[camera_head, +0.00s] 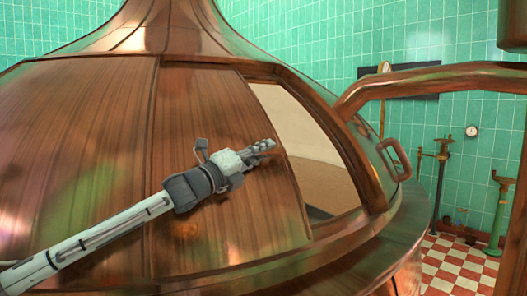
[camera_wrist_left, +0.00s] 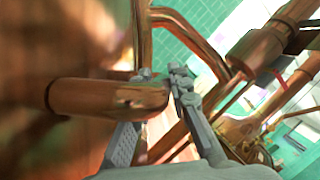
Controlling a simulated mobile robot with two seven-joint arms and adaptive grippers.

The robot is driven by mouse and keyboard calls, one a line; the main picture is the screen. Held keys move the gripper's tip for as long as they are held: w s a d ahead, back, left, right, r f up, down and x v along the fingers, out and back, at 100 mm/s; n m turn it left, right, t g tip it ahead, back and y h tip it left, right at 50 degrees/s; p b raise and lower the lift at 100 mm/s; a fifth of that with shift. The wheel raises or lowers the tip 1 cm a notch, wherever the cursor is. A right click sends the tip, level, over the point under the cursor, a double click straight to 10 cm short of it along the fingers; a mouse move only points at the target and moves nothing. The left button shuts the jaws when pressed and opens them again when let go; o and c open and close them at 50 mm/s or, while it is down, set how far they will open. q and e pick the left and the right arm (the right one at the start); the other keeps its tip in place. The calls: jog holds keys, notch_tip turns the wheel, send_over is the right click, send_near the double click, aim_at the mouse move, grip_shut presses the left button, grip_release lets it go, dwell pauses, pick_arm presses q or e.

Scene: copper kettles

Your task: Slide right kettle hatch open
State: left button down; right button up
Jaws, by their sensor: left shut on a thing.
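The right kettle (camera_head: 60,130) is a large copper dome. Its hatch (camera_head: 215,110) is a curved copper panel to the left of an opening (camera_head: 310,150). Through the opening I see a pale inner wall and a brown surface below. My left gripper (camera_head: 264,147) is at the hatch's right edge, beside the opening. In the left wrist view my left gripper (camera_wrist_left: 160,72) is shut on a rounded copper bar, the hatch handle (camera_wrist_left: 90,95), which lies between its fingers. In the head view the gripper hides this handle. My right gripper is not in view.
A copper handle (camera_head: 395,160) stands out from the dome right of the opening. A thick copper pipe (camera_head: 440,78) crosses the upper right.

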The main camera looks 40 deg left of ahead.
pick_arm(q)
jog(key=shift+a, duration=0.2)
jog(key=c, duration=1.4)
grip_release()
jog(key=shift+d, duration=0.15)
jog(key=shift+v, duration=6)
